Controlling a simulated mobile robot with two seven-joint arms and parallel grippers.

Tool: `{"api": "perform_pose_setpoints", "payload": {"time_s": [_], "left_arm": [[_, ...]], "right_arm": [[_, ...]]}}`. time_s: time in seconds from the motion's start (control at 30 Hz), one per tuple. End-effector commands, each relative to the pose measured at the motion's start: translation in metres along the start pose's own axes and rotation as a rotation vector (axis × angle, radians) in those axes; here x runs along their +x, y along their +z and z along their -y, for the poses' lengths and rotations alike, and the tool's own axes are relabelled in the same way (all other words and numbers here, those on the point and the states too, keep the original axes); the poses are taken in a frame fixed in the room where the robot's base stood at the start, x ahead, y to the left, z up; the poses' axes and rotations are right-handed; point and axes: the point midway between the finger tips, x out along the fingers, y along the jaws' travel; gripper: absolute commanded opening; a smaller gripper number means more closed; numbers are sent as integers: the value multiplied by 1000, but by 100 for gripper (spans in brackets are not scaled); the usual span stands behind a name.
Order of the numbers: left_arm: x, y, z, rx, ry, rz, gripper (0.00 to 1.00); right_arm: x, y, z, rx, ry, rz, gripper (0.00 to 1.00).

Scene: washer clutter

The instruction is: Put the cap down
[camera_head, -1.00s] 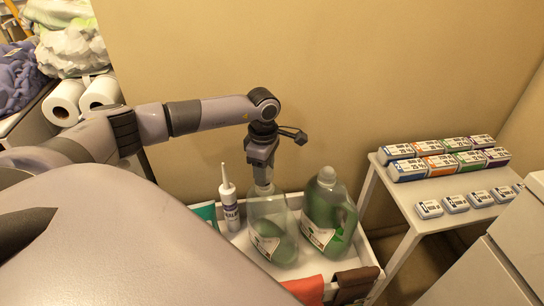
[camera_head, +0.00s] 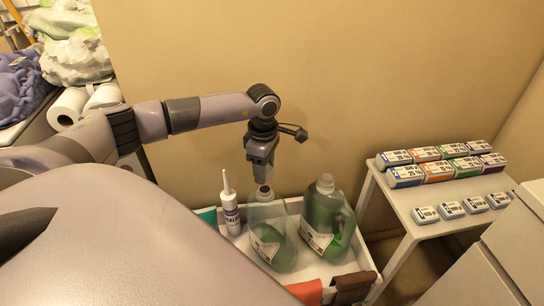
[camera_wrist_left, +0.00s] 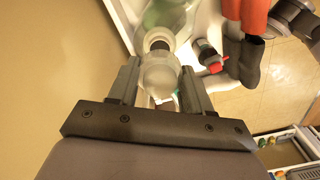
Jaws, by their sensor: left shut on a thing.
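My left gripper (camera_head: 262,172) is just above the clear bottle with green liquid (camera_head: 268,235). In the left wrist view the gripper (camera_wrist_left: 160,80) is shut on a pale, translucent cap (camera_wrist_left: 160,72), held between its two fingers. The bottle's open neck (camera_wrist_left: 159,42) shows just beyond the cap, and its dark mouth also shows in the head view below the fingers. The cap is hard to make out in the head view. My right gripper is not in view.
A green jug (camera_head: 326,218) stands close right of the bottle and a white nozzle tube (camera_head: 230,210) close left, all in a white tray (camera_head: 362,251). Cloths hang at its front edge. A side table (camera_head: 400,203) at right holds several small boxes; its front left is clear.

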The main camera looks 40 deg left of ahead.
Motion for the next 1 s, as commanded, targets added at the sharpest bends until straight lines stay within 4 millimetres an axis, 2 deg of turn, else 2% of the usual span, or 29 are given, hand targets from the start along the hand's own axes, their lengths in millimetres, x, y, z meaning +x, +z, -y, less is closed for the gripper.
{"api": "perform_pose_setpoints", "payload": {"time_s": [0.1,0.63,0.73,0.87,1.0], "left_arm": [[-6,0,0,0,0,0,18],[-6,0,0,2,1,0,18],[-11,5,1,35,0,3,18],[-30,24,8,189,-1,15,18],[-62,56,23,491,-3,27,18]], "right_arm": [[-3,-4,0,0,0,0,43],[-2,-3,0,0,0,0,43],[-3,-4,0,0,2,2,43],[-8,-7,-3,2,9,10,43],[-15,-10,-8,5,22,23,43]]}}
